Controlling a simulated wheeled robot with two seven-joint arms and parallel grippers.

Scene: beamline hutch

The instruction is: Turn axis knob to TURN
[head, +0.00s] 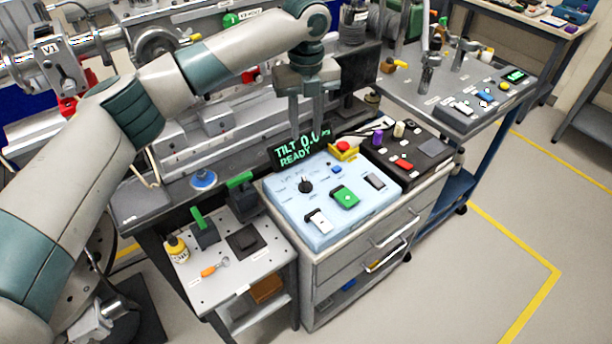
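The black axis knob (306,186) sits on the upper left of a light blue control panel (285,212). Its small labels are too small to read. A dark display (301,150) behind the panel reads "TILT 0.0" and "READY" in green. My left gripper (308,132) hangs fingers-down in front of the display's upper part in the picture, above the knob and apart from it. Its two fingers are spread with nothing between them. My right gripper does not show.
The panel also carries a green switch (344,196), a white rocker (318,222) and a red button on a yellow box (344,148). A dark panel (432,148) adjoins on the right. A small side table (190,272) stands left. Floor at right is clear.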

